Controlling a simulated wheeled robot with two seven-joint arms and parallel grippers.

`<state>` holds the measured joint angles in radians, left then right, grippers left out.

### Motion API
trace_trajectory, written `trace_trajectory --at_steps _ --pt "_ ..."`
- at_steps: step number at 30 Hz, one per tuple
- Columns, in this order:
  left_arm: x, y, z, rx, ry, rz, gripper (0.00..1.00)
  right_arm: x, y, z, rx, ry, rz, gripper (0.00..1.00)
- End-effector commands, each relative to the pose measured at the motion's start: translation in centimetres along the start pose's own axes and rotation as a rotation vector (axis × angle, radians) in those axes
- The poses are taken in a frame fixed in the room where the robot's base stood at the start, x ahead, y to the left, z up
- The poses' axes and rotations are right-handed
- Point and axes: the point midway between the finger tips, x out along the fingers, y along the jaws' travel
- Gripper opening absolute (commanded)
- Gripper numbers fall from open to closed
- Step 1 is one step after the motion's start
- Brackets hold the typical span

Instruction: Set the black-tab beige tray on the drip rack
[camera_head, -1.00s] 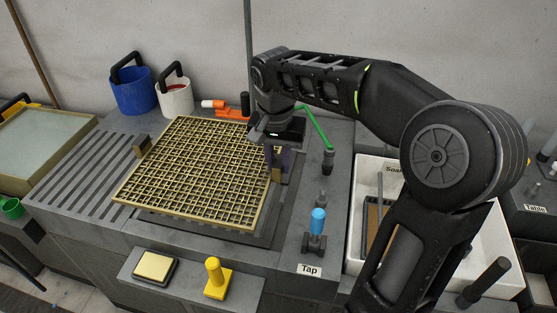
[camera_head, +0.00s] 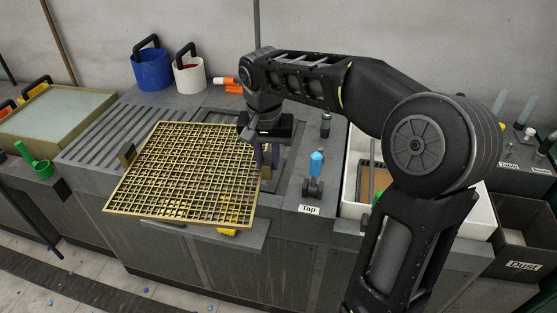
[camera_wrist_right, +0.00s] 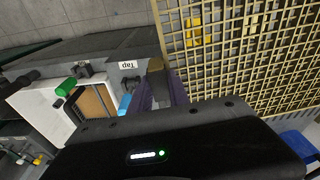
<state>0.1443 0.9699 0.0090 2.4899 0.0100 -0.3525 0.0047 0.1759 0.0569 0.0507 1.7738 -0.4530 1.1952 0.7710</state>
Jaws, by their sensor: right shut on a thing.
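The beige tray (camera_head: 185,180) is a wide square grid with a dark tab (camera_head: 127,154) on its left edge. My right gripper (camera_head: 268,155) is shut on the tab at the tray's right edge. The tray looks raised, tilted in the picture, and overhangs the counter's front. The right wrist view shows the purple fingers (camera_wrist_right: 163,88) around a brownish-dark tab (camera_wrist_right: 155,65), with the grid (camera_wrist_right: 245,60) to the right. The drip rack (camera_head: 98,138), a slatted grey surface, lies at the left, partly behind the tray. My left gripper is not in view.
A blue bucket (camera_head: 151,68) and a white bucket (camera_head: 188,74) stand behind. A blue-topped tap (camera_head: 315,165) stands right of the tray. Yellow items show through the grid at the front ledge (camera_head: 245,240).

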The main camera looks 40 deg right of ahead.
Motion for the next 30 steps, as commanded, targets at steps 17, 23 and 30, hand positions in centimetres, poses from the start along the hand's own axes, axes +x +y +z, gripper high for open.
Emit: trace_trajectory --at_steps 17,23,30 --pt "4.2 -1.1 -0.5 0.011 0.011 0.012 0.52 9.1 -13.4 4.7 -0.392 -0.003 -0.047 0.0" --pt "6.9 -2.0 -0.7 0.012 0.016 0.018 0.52 14.6 -20.6 11.3 -0.613 -0.002 -0.074 0.0" --pt "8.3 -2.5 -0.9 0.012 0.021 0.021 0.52 17.6 -24.3 16.7 -0.747 0.0 -0.092 0.0"
